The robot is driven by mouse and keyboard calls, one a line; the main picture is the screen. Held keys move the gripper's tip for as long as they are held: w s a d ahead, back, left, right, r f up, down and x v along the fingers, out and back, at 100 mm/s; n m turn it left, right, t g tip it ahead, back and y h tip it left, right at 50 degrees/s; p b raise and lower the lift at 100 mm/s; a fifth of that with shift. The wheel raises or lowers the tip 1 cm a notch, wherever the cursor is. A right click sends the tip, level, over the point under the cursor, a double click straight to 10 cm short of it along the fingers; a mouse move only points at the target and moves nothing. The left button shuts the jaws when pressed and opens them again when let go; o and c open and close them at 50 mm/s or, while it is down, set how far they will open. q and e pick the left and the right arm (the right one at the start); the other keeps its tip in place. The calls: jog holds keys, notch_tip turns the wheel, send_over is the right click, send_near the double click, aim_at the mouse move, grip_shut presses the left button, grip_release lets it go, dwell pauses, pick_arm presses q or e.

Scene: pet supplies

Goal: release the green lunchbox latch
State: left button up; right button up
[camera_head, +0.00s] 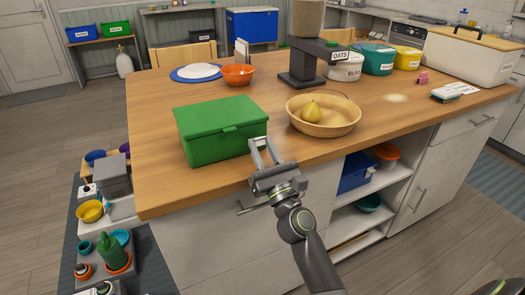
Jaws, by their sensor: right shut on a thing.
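The green lunchbox (217,124) sits on the wooden counter top with its lid down. A small green tab, likely the latch (230,129), shows at the middle of the lid's front edge. My right gripper (262,142) is at the front right corner of the lunchbox, to the right of that tab. Its two fingers stand a little apart and are shut on part of the lunchbox there. The exact part between the fingertips is too small to make out. My left gripper is not in view.
A wooden bowl (335,127) with a pear (313,111) stands just right of the lunchbox. Behind are an orange bowl (238,75), a blue plate (181,75) and a grey dispenser (299,76).

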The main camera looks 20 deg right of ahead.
jog(key=o, duration=1)
jog(key=shift+s+f, duration=0.3)
jog(key=shift+s, duration=0.1)
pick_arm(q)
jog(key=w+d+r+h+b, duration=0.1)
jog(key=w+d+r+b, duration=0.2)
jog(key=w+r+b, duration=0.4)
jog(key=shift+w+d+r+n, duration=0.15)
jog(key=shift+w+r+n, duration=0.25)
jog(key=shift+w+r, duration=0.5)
pick_arm(e)
jog(key=v, duration=1.6)
jog(key=shift+s, duration=0.25)
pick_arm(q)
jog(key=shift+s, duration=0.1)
pick_arm(e)
jog(key=shift+f, duration=0.1)
